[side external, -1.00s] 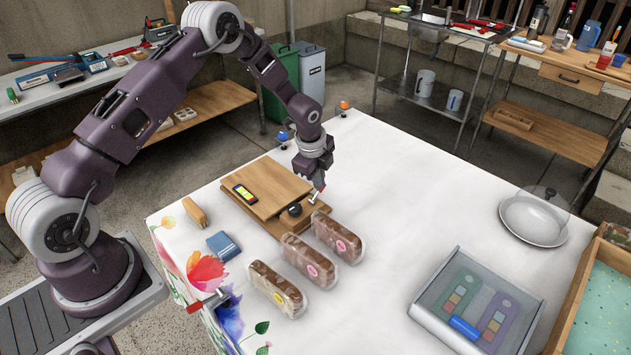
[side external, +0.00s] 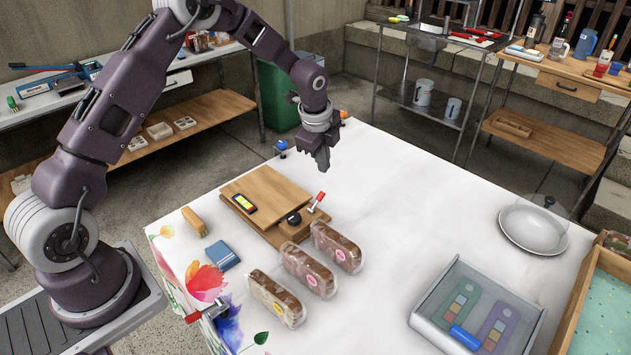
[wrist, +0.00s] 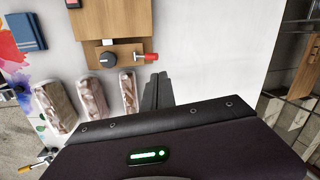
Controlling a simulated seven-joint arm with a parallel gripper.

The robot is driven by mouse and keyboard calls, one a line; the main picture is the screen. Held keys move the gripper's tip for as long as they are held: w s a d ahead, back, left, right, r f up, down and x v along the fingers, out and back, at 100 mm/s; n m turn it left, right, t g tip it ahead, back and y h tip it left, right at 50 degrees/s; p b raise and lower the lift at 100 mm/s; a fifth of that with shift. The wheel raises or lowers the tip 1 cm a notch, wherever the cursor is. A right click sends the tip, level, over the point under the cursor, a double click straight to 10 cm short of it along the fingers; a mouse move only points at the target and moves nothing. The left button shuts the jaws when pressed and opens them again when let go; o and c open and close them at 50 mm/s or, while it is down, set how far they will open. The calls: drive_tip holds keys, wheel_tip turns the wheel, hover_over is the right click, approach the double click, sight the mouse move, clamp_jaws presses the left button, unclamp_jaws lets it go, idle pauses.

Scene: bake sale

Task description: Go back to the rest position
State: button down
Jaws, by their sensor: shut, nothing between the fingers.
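My gripper (side external: 321,160) is shut and empty. It hangs in the air above the white table, beyond the right end of the wooden board device (side external: 263,197). In the wrist view, my gripper (wrist: 157,88) points at the table beside the device's red-handled lever (wrist: 146,57). The lever (side external: 318,198) stands apart from the fingers in the side view. The device also carries a black knob (side external: 293,218) and a small yellow-and-black display (side external: 244,203).
Several wrapped loaves (side external: 308,271) lie in front of the device. A blue book (side external: 222,255) and a clip-like wooden piece (side external: 194,221) lie left. A clear-lidded tray (side external: 428,316), a domed plate (side external: 533,228) and a teal-lined crate (side external: 605,310) are at right. The table's middle is clear.

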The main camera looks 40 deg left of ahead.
drive_tip(key=shift+w+d+r, duration=0.1)
drive_tip(key=shift+w+r, duration=0.2)
drive_tip(key=shift+r, duration=0.25)
drive_tip(key=shift+w+r, duration=0.3)
drive_tip(key=shift+r, duration=0.2)
